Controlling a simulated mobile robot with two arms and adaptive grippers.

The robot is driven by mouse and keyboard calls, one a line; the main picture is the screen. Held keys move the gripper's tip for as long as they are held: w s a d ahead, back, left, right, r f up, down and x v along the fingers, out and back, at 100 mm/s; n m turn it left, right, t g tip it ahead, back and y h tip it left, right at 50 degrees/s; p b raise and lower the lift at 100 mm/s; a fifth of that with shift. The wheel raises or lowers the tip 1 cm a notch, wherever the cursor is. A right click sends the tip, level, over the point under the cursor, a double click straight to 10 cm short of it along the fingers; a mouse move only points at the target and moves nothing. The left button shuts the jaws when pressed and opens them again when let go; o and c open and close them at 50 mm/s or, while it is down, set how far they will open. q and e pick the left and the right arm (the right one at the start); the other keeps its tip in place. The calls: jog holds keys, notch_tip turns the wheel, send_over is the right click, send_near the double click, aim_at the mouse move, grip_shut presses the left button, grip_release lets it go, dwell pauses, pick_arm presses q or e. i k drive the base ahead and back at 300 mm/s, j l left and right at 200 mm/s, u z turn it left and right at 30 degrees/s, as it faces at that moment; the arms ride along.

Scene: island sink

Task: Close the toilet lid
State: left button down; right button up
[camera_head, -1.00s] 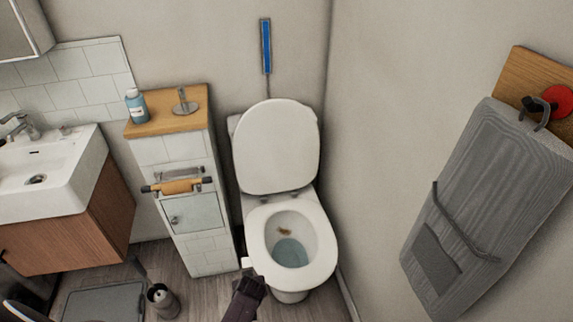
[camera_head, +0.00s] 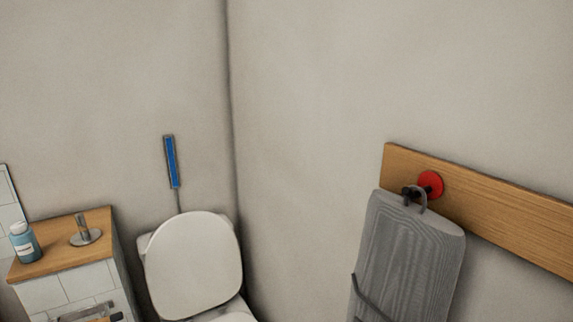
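The white toilet lid (camera_head: 195,268) stands raised, leaning back against the cistern in the corner. Only a small part of the white toilet seat (camera_head: 228,318) shows below it at the bottom edge of the view. The bowl is out of view. Neither of my grippers shows in the head view now.
A cabinet (camera_head: 75,288) with a wooden top stands left of the toilet, bearing a blue bottle (camera_head: 24,243) and a metal holder (camera_head: 85,233). A blue-handled brush (camera_head: 171,162) is behind the lid. A grey towel (camera_head: 408,262) hangs from a wooden rail (camera_head: 500,215) on the right wall.

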aim_at(193, 266)
jog(key=i+j, duration=0.1)
jog(key=j, duration=0.2)
jog(key=i+j+z, duration=0.15)
jog(key=j, duration=0.2)
jog(key=i+j, duration=0.1)
jog(key=j, duration=0.2)
jog(key=i+j+z, duration=0.1)
jog(key=j, duration=0.25)
